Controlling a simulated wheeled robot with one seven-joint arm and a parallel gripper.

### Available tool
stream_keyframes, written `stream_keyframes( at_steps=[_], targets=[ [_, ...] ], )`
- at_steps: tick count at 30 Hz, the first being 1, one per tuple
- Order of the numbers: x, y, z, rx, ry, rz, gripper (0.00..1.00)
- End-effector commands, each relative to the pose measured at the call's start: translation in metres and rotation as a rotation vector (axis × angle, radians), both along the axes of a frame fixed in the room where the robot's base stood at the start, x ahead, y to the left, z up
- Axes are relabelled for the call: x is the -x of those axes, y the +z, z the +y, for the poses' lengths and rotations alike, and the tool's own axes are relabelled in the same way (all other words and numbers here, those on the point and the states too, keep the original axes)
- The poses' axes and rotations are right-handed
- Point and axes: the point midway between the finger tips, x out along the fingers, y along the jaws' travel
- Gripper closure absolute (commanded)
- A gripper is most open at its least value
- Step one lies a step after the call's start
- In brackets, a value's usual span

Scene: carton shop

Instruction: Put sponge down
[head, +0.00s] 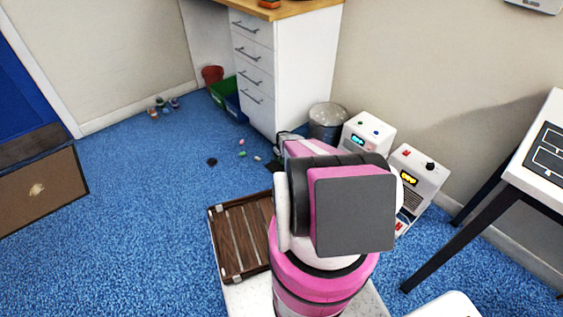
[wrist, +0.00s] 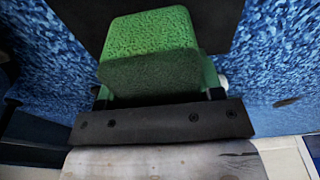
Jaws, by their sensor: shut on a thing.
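A green sponge (wrist: 150,55) fills the upper middle of the wrist view. My gripper (wrist: 158,95) is shut on it; a dark bar of the gripper crosses the picture below the sponge. Blue carpet shows on both sides of the sponge, and a dark shape lies behind it. In the head view my pink and black arm stands in the middle and hides the sponge. Only a small part of my gripper (head: 287,140) shows past the arm there.
A brown slatted tray (head: 228,238) lies left of my arm. White machines (head: 368,134) and a grey bin (head: 328,117) stand by the wall. A white drawer cabinet (head: 290,75) stands behind. Small items lie on the blue carpet (head: 150,190), which is mostly clear at left.

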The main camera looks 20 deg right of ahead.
Motion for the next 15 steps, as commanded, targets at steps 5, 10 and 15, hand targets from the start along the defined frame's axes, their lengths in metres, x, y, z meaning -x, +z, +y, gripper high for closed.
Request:
stream_keyframes(
  at_steps=[5, 10, 15],
  targets=[
    [-0.002, -0.007, -0.006, 0.000, 0.000, 0.000, 0.62],
    [-0.003, -0.028, -0.006, 0.000, 0.000, 0.000, 0.62],
    [-0.002, -0.044, -0.005, 0.000, 0.000, 0.000, 0.62]
  ],
)
